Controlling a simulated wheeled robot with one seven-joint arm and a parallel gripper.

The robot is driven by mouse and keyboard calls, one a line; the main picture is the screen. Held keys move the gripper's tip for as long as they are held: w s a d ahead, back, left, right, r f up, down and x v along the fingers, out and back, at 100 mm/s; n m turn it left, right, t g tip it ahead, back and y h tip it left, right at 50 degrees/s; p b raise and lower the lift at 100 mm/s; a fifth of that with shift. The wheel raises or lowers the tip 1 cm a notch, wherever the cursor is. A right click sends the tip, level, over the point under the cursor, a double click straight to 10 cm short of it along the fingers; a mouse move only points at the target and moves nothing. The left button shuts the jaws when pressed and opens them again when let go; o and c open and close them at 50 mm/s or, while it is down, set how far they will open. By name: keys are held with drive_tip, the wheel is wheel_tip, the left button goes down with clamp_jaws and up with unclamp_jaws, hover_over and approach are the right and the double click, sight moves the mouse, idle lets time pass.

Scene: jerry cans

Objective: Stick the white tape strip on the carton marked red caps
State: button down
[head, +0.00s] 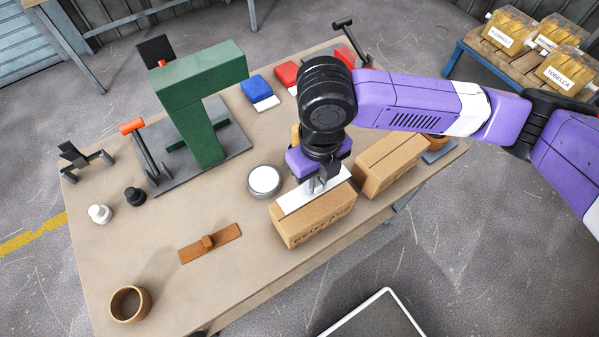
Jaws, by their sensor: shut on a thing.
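The white tape strip (296,201) lies flat at the top of the nearer carton (297,234); I cannot tell whether it touches the lid or is just above it. My gripper (317,187) points down over this carton, shut on the strip. The nearer carton has dark print on its front side, too small to read surely. A second carton (392,162) stands to its right, partly behind my arm; no marking on it can be read. My gripper hides part of the strip and the back of the nearer carton.
A round silver tin (264,181) stands just left of the nearer carton. A green press (203,115) rises behind. Blue (257,88) and red (287,75) blocks lie at the back.

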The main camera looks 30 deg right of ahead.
idle(0.3)
wheel_tip(320, 180, down, 6)
drive_tip(key=b, duration=0.5)
drive_tip(key=shift+r, duration=0.2)
idle(0.4)
drive_tip(key=shift+f+b, duration=0.2)
drive_tip(key=shift+b, duration=0.2)
drive_tip(key=shift+f+b, duration=0.55)
idle(0.6)
drive_tip(key=c, duration=1.2)
unclamp_jaws()
drive_tip(key=shift+c, duration=0.2)
drive_tip(key=shift+r, duration=0.15)
